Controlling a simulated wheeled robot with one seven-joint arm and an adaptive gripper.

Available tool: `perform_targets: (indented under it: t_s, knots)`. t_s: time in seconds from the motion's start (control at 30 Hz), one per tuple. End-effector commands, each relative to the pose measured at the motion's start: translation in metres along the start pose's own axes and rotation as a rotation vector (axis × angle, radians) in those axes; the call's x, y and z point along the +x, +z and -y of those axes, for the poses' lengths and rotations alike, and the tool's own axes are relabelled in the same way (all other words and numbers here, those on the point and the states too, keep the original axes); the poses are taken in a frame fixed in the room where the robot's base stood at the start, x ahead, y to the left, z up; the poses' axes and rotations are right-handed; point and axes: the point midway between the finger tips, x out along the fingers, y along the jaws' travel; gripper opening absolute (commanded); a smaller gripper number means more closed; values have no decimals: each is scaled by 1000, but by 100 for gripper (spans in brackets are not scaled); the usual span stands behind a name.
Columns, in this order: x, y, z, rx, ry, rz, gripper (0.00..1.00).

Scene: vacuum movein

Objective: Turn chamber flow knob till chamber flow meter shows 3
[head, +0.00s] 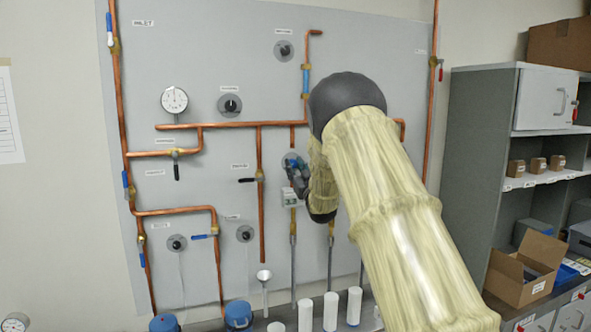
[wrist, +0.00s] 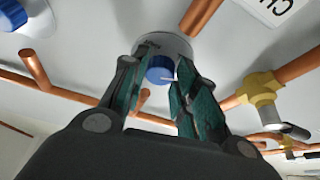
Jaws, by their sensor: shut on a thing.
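A blue knob (wrist: 160,70) on a round pale base shows between the fingers in the wrist view. My gripper (wrist: 158,74) is shut on this knob, with a teal-padded finger on each side. In the head view my gripper (head: 296,172) is at the middle of the grey panel, and the knob is mostly hidden behind it. A small white box (head: 291,198), perhaps a meter, is just below the gripper. I cannot read any number on it. I cannot tell which thing is the chamber flow meter.
The grey panel (head: 225,60) carries copper pipes, a round gauge (head: 174,100), several dark knobs and valve levers. White cylinders (head: 331,310) stand below. A shelf unit (head: 475,150) is at the right. In the wrist view a brass fitting (wrist: 262,88) is right of my fingers.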

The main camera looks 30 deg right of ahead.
Motion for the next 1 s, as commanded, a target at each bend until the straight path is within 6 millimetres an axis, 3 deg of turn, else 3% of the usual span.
perform_targets:
  t_s: [0.63, 1.0]
  knots:
    - [-1, 2, 1, 307, 130, -3, 6]
    - [0, -1, 2, 351, 147, -1, 5]
